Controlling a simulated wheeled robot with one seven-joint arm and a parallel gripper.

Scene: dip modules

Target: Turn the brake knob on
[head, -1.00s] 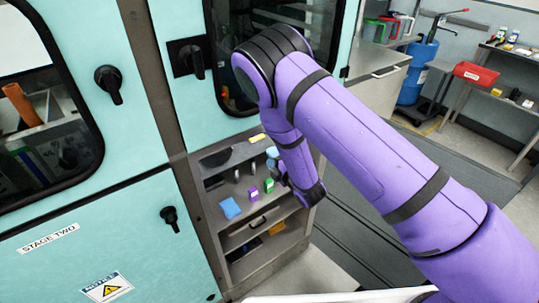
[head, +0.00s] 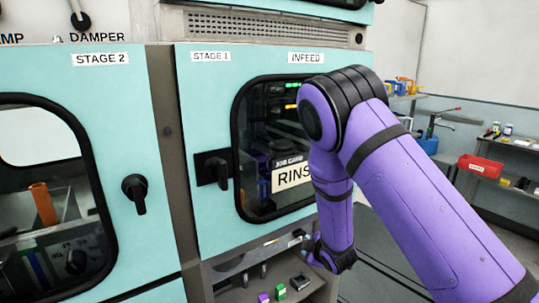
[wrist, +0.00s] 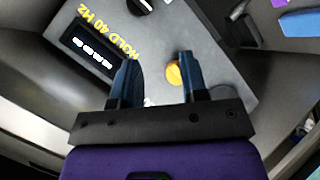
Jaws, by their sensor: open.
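No label reading "brake" is legible in either view, so I cannot tell which control is the brake knob. A round yellow part (wrist: 173,75) shows between and beyond the fingers, nearer the right one. A small dark display (wrist: 92,48) with the yellow text "HOLD 40 HZ" is left of the fingers.
Teal cabinet doors carry black handles (head: 135,193) and (head: 213,170). A shelf below the infeed door holds a purple block (head: 263,297), a green block (head: 281,291) and a dark box (head: 299,281). A red bin (head: 480,166) stands at the right.

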